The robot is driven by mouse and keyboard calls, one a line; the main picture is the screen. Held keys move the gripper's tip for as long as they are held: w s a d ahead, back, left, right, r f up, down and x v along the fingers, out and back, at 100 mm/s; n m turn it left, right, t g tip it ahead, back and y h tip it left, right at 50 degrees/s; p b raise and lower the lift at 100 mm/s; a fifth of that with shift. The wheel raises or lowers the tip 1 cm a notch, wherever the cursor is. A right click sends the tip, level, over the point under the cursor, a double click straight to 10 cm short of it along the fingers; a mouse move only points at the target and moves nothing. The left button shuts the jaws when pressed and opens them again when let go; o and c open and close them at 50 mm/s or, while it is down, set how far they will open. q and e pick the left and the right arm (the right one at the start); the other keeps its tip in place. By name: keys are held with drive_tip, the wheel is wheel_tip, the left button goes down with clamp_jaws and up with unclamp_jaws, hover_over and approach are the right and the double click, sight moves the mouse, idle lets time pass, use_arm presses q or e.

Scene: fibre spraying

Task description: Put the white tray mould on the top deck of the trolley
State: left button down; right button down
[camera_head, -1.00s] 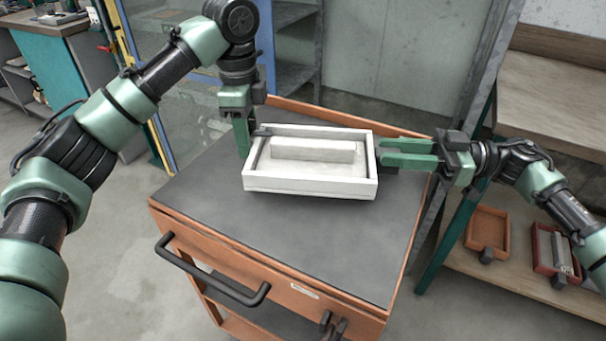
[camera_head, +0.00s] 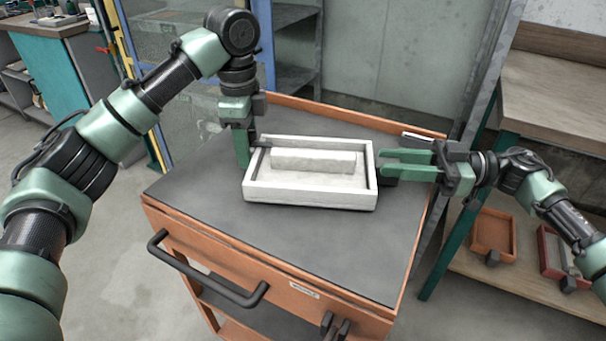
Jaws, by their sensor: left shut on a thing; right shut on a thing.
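The white tray mould (camera_head: 310,201), a shallow rectangular box with a raised block inside, is over the rear middle of the trolley's dark top deck (camera_head: 290,240). My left gripper (camera_head: 246,150) points down and is shut on the tray's left wall. My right gripper (camera_head: 384,163) comes in level from the right and is shut on the tray's right wall. The tray looks about level and close to the deck. I cannot tell whether its underside touches the deck.
The trolley has an orange rim and a black handle (camera_head: 210,275) at the front left. A wooden shelf unit (camera_head: 555,110) stands at the right, with orange trays (camera_head: 492,235) low down. The deck's front half is clear.

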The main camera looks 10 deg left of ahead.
use_arm(q)
drive_tip(key=shift+f, duration=0.4)
use_arm(e)
drive_tip(key=shift+f, duration=0.3)
use_arm(q)
drive_tip(key=c, duration=1.3)
unclamp_jaws()
use_arm(e)
drive_tip(key=c, duration=1.4)
unclamp_jaws()
drive_tip(key=shift+f, duration=0.15)
drive_tip(key=shift+c, duration=0.2)
use_arm(q)
drive_tip(key=o, duration=0.4)
use_arm(e)
drive_tip(key=o, duration=0.4)
drive_tip(key=shift+c, duration=0.2)
use_arm(q)
drive_tip(key=shift+r, duration=0.15)
wheel_tip(320, 180, up, 12)
drive_tip(key=shift+f, duration=0.15)
use_arm(e)
drive_tip(key=shift+d, duration=0.1)
drive_tip(key=w+d, duration=0.1)
drive_tip(key=d, duration=1)
drive_tip(key=shift+w+d, duration=0.2)
drive_tip(key=shift+d, duration=0.2)
